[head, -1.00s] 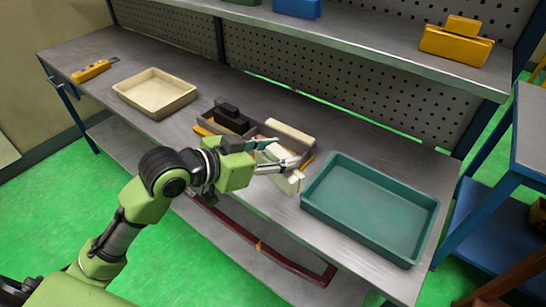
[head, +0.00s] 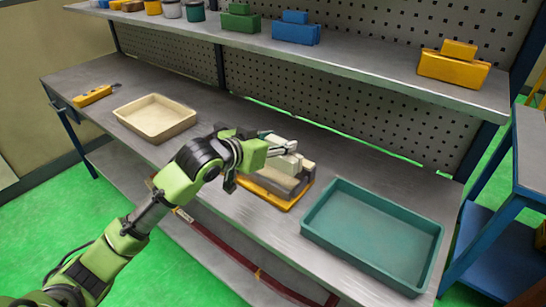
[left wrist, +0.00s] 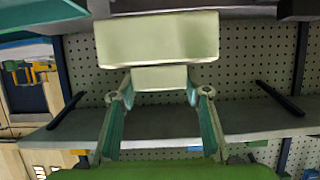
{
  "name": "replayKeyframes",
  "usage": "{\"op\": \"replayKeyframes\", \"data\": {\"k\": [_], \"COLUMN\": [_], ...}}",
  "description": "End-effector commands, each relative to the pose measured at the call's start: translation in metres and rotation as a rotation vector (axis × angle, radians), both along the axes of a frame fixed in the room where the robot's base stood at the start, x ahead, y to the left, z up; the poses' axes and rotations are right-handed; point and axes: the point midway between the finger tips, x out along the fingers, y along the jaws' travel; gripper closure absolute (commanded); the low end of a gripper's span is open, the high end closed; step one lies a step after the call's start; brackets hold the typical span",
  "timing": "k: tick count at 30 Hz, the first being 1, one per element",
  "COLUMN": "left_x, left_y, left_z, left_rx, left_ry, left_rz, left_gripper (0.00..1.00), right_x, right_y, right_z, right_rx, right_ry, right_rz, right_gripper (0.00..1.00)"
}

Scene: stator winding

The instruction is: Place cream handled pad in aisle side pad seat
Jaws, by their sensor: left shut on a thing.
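My left gripper (head: 280,148) is shut on the cream handled pad (head: 286,161), over the fixture in the middle of the bench. The left wrist view shows the pad's wide cream block (left wrist: 157,38) and its smaller handle (left wrist: 160,78) between the two fingers (left wrist: 160,98). The fixture (head: 276,197) has a yellow-orange base and grey blocks. My arm and gripper hide its left and back parts, so I cannot tell whether the pad touches a seat. A dark part of it shows just behind the gripper. My right gripper is not in view.
A teal tray (head: 313,228) lies empty to the right and a beige tray (head: 122,113) lies empty to the left. A yellow tool (head: 92,95) is at the far left. Green (head: 240,20), blue (head: 297,32) and yellow (head: 453,68) handled blocks stand on the upper shelf.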

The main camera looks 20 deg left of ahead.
Motion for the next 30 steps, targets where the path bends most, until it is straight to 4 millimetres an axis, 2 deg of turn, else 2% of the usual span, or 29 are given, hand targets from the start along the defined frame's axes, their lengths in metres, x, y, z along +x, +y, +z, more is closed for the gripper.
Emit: {"op": "replayKeyframes", "data": {"k": [1, 3, 7, 13, 18, 30], "left_x": [0.006, 0.014, 0.026, 0.035, 0.034, 0.034], "left_y": [0.004, 0.008, 0.015, 0.021, 0.020, 0.020], "left_z": [-0.013, -0.024, -0.039, -0.052, -0.075, -0.083], "left_rx": [-0.001, -0.001, -0.001, -0.001, -0.001, -0.001], "left_ry": [0.008, 0.006, 0.003, 0.003, 0.004, 0.000], "left_rz": [-0.001, -0.001, -0.002, -0.002, -0.003, -0.004], "left_gripper": [0.91, 0.91, 0.91, 0.91, 0.91, 0.91], "right_x": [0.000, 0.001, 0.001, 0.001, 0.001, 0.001], "right_y": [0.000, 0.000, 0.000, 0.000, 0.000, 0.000], "right_z": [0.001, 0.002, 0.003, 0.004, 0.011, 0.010], "right_rx": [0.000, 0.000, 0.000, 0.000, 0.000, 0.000], "right_ry": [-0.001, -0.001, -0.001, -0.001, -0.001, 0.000], "right_rz": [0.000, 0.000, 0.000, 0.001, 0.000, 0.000], "right_gripper": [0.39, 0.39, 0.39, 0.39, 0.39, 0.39]}}
